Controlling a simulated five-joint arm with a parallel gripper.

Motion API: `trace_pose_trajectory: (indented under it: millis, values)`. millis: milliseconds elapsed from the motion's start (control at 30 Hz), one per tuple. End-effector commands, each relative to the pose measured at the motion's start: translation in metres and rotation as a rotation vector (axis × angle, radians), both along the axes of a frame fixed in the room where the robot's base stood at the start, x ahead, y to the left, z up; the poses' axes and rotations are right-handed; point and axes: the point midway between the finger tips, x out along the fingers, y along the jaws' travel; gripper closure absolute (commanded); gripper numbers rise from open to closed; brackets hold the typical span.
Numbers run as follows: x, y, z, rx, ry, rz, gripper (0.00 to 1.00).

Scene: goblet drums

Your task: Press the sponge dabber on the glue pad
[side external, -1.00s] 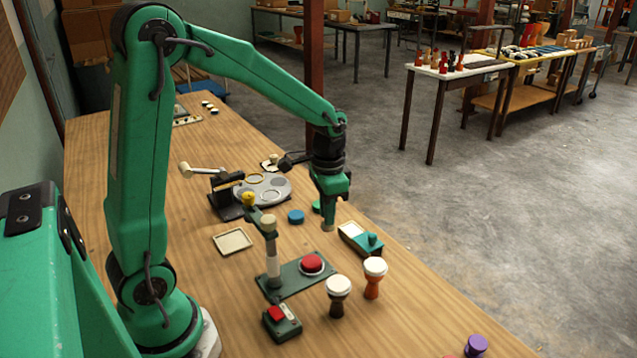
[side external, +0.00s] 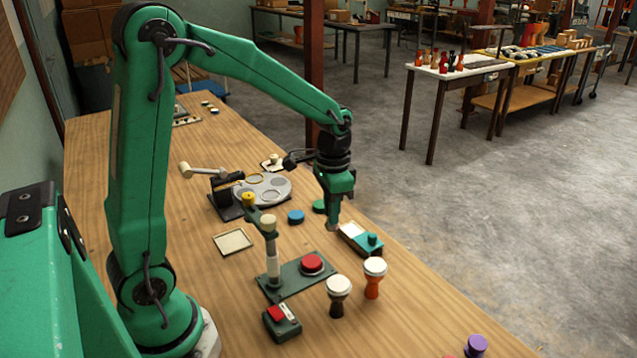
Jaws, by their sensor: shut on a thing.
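My gripper (side external: 334,212) points straight down over the right side of the bench. It is shut on the sponge dabber (side external: 332,228), whose small pale tip shows below the fingers. Most of the dabber is hidden by the fingers. What looks like the glue pad (side external: 350,230) is a pale surface in a low green box just right of the dabber's tip. A teal knobbed piece (side external: 373,240) sits at the box's near end. The dabber appears just left of the pad; I cannot tell its height or whether they touch.
A green disc (side external: 318,206) and a blue disc (side external: 296,216) lie left of my gripper. A green stand with a red button (side external: 312,262) and two goblet drums (side external: 374,278) (side external: 338,296) are nearer. A square tray (side external: 232,241) lies left. The bench's right edge is close.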

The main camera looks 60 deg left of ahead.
Motion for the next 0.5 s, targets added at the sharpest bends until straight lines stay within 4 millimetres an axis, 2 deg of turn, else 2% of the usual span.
trace_pose_trajectory:
  millis: [500]
  values:
    - [0.077,0.037,-0.011,-0.001,0.001,0.001,1.0]
